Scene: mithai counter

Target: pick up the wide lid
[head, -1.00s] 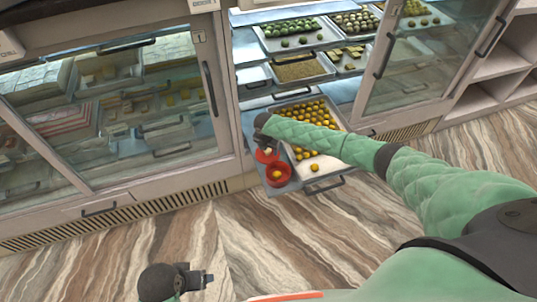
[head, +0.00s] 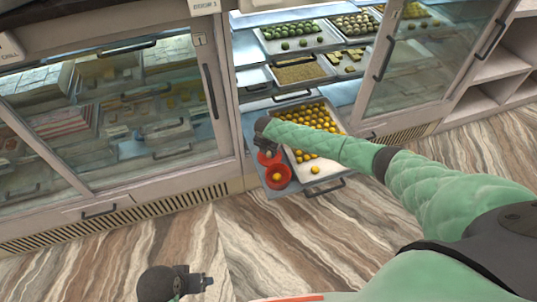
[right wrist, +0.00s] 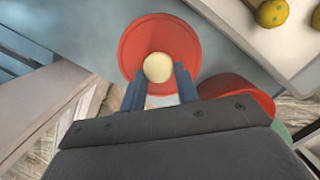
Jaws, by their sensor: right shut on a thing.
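The wide lid (right wrist: 137,48) is a round red disc with a cream knob (right wrist: 158,67) at its middle. My right gripper (right wrist: 160,88) is shut on the knob, with a blue-grey finger at each side. In the head view the lid (head: 268,158) is small and partly covered by my right gripper (head: 265,148). I cannot tell whether the lid touches what lies below it. My left gripper (head: 203,282) is low in the head view, far from the lid, over the floor; its jaws are too unclear to read.
Close beside the lid is a second red round thing (right wrist: 240,92), which also shows in the head view (head: 270,183) with an orange middle. A pulled-out tray (head: 326,187) of yellow balls lies to the right. Glass cabinet doors (head: 150,100) stand left; floor (head: 240,250) is clear.

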